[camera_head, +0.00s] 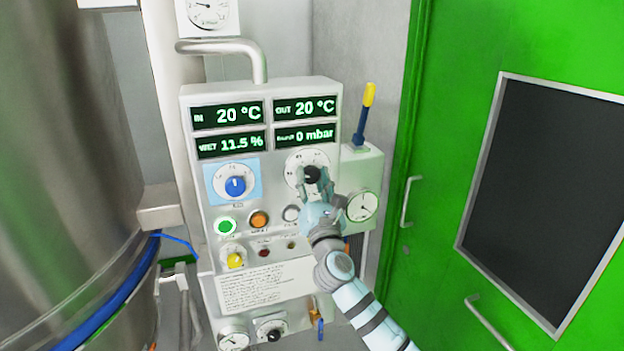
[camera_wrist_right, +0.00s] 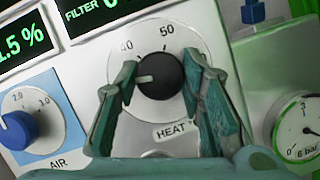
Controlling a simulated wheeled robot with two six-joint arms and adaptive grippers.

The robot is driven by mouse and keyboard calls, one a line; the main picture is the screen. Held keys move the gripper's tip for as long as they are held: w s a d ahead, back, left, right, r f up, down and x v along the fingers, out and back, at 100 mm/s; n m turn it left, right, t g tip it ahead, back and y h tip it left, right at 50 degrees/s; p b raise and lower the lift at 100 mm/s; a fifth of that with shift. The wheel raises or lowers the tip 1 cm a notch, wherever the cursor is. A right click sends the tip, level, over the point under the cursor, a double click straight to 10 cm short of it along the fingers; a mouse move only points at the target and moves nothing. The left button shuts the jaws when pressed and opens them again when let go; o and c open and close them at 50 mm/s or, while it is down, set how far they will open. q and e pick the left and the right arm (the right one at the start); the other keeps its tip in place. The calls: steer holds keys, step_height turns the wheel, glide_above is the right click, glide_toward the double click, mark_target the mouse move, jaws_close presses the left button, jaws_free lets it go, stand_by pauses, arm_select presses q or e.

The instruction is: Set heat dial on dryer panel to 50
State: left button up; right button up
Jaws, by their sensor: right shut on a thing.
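The heat dial (camera_head: 312,175) is a black knob on a round white scale, at the right of the light grey dryer panel (camera_head: 269,172). In the right wrist view the dial (camera_wrist_right: 162,78) carries a HEAT label below it and the marks 40 and 50 above. Its pale pointer line faces left, below the 40 mark. My right gripper (camera_head: 319,185) is shut on the knob, with one finger on each side, as the wrist view shows (camera_wrist_right: 164,74). The fingers hide parts of the scale at left and right. My left gripper is out of view.
A blue AIR dial (camera_head: 235,186) sits left of the heat dial. Green (camera_head: 226,226) and orange (camera_head: 260,219) buttons are below. A pressure gauge (camera_head: 362,207) is close at right. A steel vessel (camera_head: 70,150) stands left, a green door (camera_head: 445,150) right.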

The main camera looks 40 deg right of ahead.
steer(key=m+g+h, duration=0.1)
steer(key=m, duration=0.2)
steer(key=m+g+h, duration=0.1)
steer(key=m, duration=0.3)
steer(key=shift+a+r+g+p, duration=0.1)
steer(key=shift+g+p, duration=0.2)
steer(key=shift+p, duration=0.1)
steer(key=m+g, duration=0.1)
steer(key=m, duration=0.2)
steer(key=m+g, duration=0.1)
steer(key=m, duration=0.2)
steer(key=shift+m+g, duration=0.3)
steer(key=m, duration=0.2)
steer(key=m+g+y, duration=0.1)
steer(key=m, duration=0.2)
steer(key=shift+r+g, duration=0.15)
steer(key=shift+g, duration=0.15)
steer(key=m+y, duration=0.2)
steer(key=m, duration=0.1)
steer(key=shift+m+g, duration=0.4)
steer(key=o, duration=1.1)
steer(key=shift+o, duration=0.2)
